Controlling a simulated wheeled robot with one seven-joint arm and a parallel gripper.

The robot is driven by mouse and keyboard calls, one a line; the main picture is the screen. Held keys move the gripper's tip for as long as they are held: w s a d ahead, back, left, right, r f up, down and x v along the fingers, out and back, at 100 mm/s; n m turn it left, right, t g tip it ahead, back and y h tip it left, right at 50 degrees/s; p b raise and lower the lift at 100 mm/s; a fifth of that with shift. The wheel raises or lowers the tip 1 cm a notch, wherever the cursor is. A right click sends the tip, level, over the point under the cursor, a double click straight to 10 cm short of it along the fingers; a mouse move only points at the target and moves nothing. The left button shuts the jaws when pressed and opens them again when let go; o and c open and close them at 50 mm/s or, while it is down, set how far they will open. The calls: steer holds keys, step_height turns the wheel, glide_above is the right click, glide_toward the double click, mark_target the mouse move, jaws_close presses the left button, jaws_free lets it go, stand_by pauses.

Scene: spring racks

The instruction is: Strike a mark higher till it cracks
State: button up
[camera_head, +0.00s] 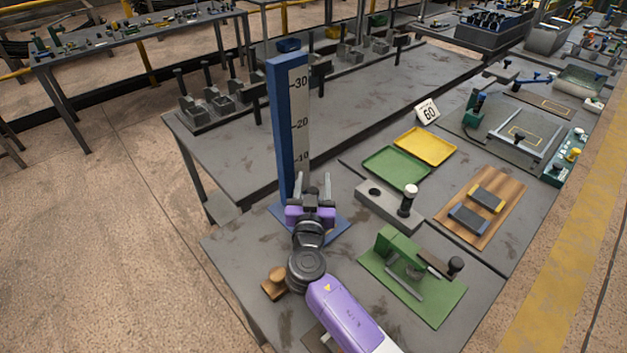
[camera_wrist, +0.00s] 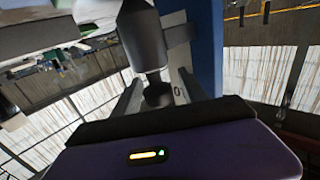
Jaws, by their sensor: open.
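A blue post (camera_head: 281,130) with a pale scale (camera_head: 300,110) marked 10, 20 and 30 stands upright at the left edge of the near bench. My gripper (camera_head: 313,188) is low in front of this post, fingers apart. The wrist view shows the blue post (camera_wrist: 207,50) close behind the fingers and a 0 mark beside them. A dark cylinder (camera_wrist: 142,38) with a round knob (camera_wrist: 158,95) sits by the post, the knob between my open fingers (camera_wrist: 158,88). I cannot tell whether they touch it. No crack shows.
Right of my gripper are a grey block with a black-stemmed knob (camera_head: 408,200), a green fixture (camera_head: 405,250), green (camera_head: 397,167) and yellow (camera_head: 424,146) trays, and a wooden board (camera_head: 463,235). A card reading 60 (camera_head: 428,113) stands behind. A brown knob (camera_head: 276,280) is near my arm.

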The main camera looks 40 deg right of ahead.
steer(key=shift+c, duration=0.2)
jaws_close()
stand_by(1.2)
